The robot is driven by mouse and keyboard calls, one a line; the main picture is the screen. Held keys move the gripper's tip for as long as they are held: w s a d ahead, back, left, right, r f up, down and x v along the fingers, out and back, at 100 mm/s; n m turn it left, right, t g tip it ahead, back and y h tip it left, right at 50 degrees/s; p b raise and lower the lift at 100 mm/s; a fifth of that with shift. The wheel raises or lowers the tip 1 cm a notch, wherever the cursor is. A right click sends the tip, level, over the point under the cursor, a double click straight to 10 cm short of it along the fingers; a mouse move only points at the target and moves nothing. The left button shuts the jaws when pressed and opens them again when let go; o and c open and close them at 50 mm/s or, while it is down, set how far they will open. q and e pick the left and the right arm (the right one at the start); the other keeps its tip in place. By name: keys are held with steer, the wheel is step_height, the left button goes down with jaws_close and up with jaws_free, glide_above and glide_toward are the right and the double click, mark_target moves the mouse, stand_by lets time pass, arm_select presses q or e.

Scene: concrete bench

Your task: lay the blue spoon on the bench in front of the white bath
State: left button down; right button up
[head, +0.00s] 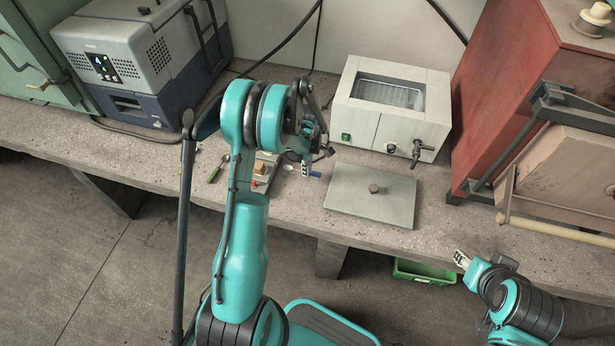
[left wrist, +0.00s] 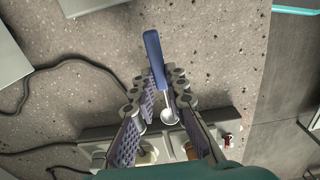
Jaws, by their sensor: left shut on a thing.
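The blue spoon (left wrist: 155,62) is between the fingers of my left gripper (left wrist: 162,92) in the left wrist view, with its blue handle pointing away and its metal bowl near the finger bases. In the head view the left gripper (head: 304,167) is shut on it, and the blue handle (head: 314,174) sticks out to the right. The gripper is left of the white bath (head: 432,107), which stands at the back of the bench (head: 290,205). Whether the spoon touches anything below is unclear. My right gripper (head: 462,259) is beyond the bench's front edge; its jaw opening is unclear.
A grey lid with a knob (head: 370,203) lies in front of the bath. A tray (head: 262,170) with small items is left of my left gripper. A green-handled tool (head: 216,170) lies further left. A red oven (head: 510,90) stands at right. A green crate (head: 425,272) is below.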

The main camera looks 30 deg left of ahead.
mark_target(307, 180)
arm_select(q)
step_height(307, 180, down, 4)
steer(key=shift+f+b, duration=0.1)
steer(key=shift+b, duration=0.7)
steer(key=c, duration=1.5)
jaws_free()
steer(key=shift+c, duration=0.2)
